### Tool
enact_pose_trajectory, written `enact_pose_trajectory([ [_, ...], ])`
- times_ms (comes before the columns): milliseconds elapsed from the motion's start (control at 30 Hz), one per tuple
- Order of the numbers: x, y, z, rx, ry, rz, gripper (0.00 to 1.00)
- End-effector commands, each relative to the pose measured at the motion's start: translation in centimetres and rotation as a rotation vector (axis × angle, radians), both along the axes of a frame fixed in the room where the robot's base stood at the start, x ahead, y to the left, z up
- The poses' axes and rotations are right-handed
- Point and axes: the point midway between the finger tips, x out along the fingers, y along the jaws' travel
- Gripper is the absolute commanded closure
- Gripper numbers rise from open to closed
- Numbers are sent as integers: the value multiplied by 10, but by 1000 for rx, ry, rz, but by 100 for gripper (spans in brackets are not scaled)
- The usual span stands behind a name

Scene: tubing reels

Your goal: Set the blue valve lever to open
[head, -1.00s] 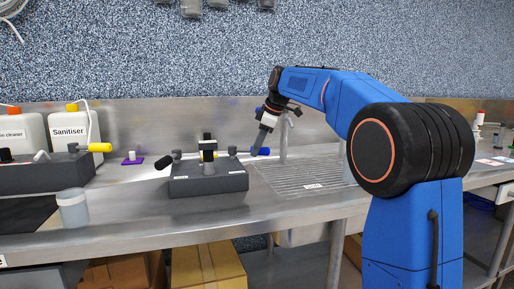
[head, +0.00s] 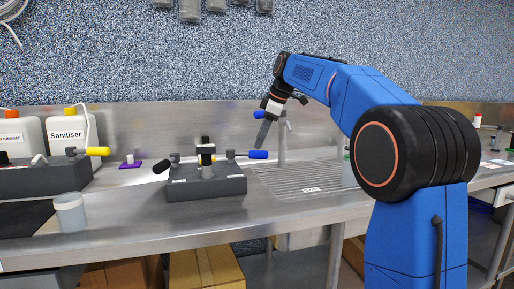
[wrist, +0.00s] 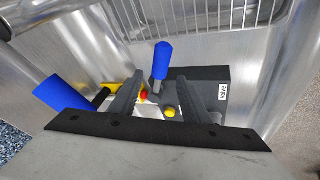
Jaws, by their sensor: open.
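The blue valve lever (head: 258,154) sticks out sideways to the right from the dark valve block (head: 206,187) on the steel bench. In the wrist view the blue lever (wrist: 161,62) shows between and beyond the fingers, with the dark block (wrist: 215,75) beside it. My gripper (head: 259,146) is open and points down just above the blue lever in the head view. In the wrist view my gripper (wrist: 158,78) has nothing between its fingers that it visibly grips. Whether a finger touches the lever cannot be told.
A black lever (head: 161,167) is on the block's left. A grooved drainer (head: 300,178) lies right, a cup (head: 70,213) left.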

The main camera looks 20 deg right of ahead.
Motion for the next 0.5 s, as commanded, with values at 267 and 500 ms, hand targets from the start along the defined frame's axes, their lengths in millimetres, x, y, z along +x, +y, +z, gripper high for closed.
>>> enact_pose_trajectory([
  [267,-21,-15,52,0,-3,-1,57],
  [500,-36,-25,87,0,-3,-2,57],
])
